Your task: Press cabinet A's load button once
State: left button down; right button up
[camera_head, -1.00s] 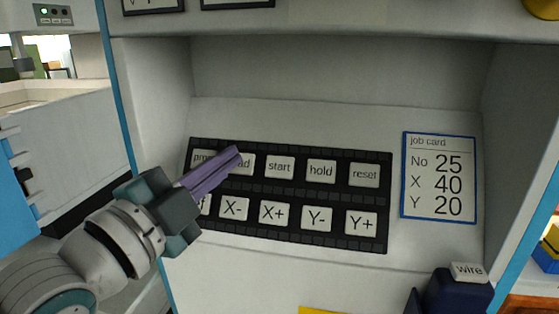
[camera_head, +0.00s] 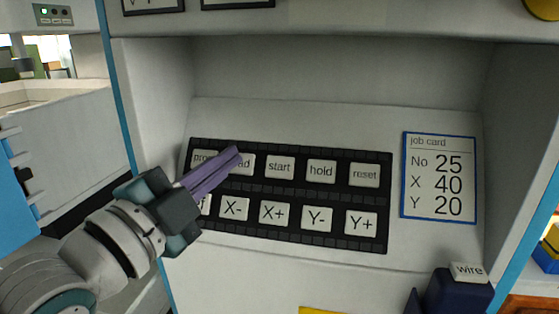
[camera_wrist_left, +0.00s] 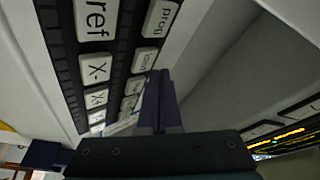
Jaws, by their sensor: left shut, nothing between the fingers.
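The load button (camera_head: 248,165) is a white key in the top row of a black key panel (camera_head: 300,197), between the prog and start keys. My left gripper (camera_head: 237,155) is shut and empty, with its purple fingers across the load key, hiding its left part. In the left wrist view the load key (camera_wrist_left: 143,60) lies beside the fingers (camera_wrist_left: 158,80). I cannot tell whether the fingertips touch the key. My right gripper is in neither view.
The other keys, start (camera_head: 279,168), hold (camera_head: 321,171), reset (camera_head: 364,175) and X- (camera_head: 234,209), sit close around. A job card (camera_head: 439,178) is on the panel at right. A dark blue block marked wire (camera_head: 460,290) stands at lower right. The recess above the keys is clear.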

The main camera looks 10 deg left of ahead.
pick_arm(q)
jog(key=shift+w+f+b, duration=0.25)
jog(key=shift+w+b, duration=0.1)
jog(key=shift+b, duration=0.05)
jog(key=shift+w+f+b, duration=0.25)
jog(key=shift+w+b, duration=0.05)
jog(key=shift+b, duration=0.05)
dwell(0.8)
jog(key=shift+r, duration=0.1)
jog(key=shift+s+r+p, duration=0.45)
jog(key=shift+s+p, duration=0.2)
jog(key=shift+p, duration=0.3)
jog(key=s+r+p, duration=0.1)
jog(key=s+p, duration=0.1)
jog(key=s+r+p, duration=0.2)
jog(key=p, duration=0.1)
